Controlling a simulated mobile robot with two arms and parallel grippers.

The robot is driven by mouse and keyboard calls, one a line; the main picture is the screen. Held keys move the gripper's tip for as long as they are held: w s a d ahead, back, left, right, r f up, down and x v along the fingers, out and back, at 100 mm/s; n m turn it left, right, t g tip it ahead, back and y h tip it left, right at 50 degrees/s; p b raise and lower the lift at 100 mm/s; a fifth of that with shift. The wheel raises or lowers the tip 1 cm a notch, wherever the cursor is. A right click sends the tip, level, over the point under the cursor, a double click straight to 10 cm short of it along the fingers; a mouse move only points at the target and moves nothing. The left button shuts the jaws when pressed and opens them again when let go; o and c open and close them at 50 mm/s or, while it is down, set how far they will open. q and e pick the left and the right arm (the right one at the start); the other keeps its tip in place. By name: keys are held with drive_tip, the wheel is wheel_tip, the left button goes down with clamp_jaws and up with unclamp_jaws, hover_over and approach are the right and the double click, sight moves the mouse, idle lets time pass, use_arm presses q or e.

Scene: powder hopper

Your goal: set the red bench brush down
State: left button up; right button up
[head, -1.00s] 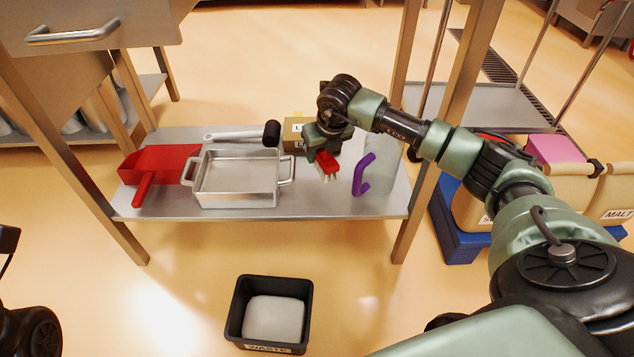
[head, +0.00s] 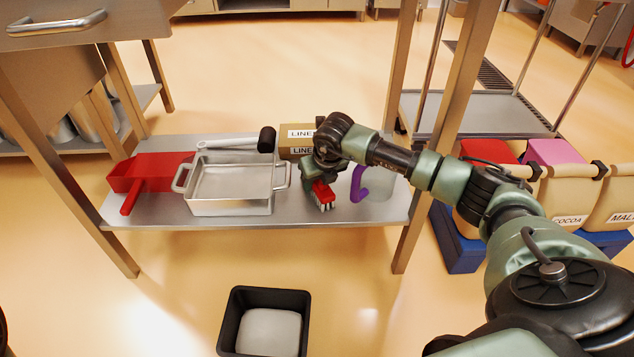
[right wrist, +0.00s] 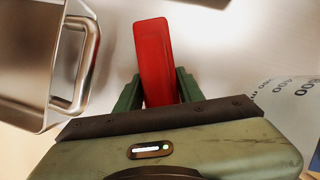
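The red bench brush (head: 322,193) has a red back and pale bristles pointing down. It is low over the steel shelf (head: 250,222), between the metal pan and the jug; I cannot tell whether the bristles touch the shelf. My right gripper (head: 314,182) is shut on the brush. In the right wrist view the red brush (right wrist: 156,60) sticks out from between the green fingers of the right gripper (right wrist: 158,88). My left gripper is not in view.
A metal pan (head: 230,205) stands left of the brush, with a red scoop (head: 150,175) beyond it. A jug with a purple handle (head: 359,184) stands close on the right. Labelled boxes (head: 297,133) and a dark-headed mallet (head: 266,140) lie behind. A black bin (head: 232,300) is on the floor.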

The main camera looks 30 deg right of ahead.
drive_tip(key=o, duration=0.3)
